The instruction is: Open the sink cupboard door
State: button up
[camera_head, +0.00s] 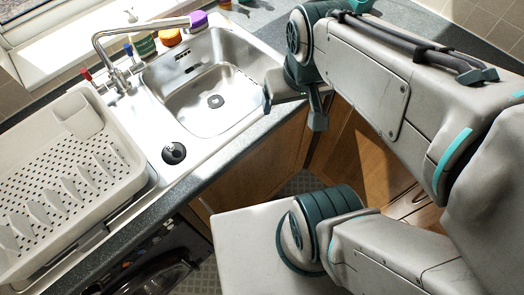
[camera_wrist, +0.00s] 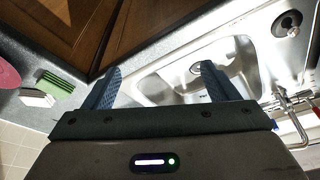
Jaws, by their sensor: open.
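The sink cupboard door (camera_head: 262,168) is a brown wooden panel below the counter edge in front of the sink. It looks shut, but my arm and body hide part of it. In the wrist view a wooden front (camera_wrist: 150,30) shows beyond the counter edge. I cannot make out a handle on it. My gripper (camera_head: 293,112) is open and empty at the right side of the sink, near the counter edge and above the door. In the wrist view its two fingers (camera_wrist: 161,68) are spread apart, with the counter and basin behind them.
The steel sink (camera_head: 215,100) has a tap (camera_head: 120,70) at its back left. A white dish rack (camera_head: 65,170) stands left of it. Another wooden cupboard front (camera_head: 355,160) stands at the right, forming a corner. A green and white sponge (camera_wrist: 50,85) lies on the counter.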

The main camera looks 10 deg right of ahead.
aim_at(254, 179)
jog(key=u, duration=0.4)
jog(key=k, duration=0.95)
jog(key=z, duration=0.45)
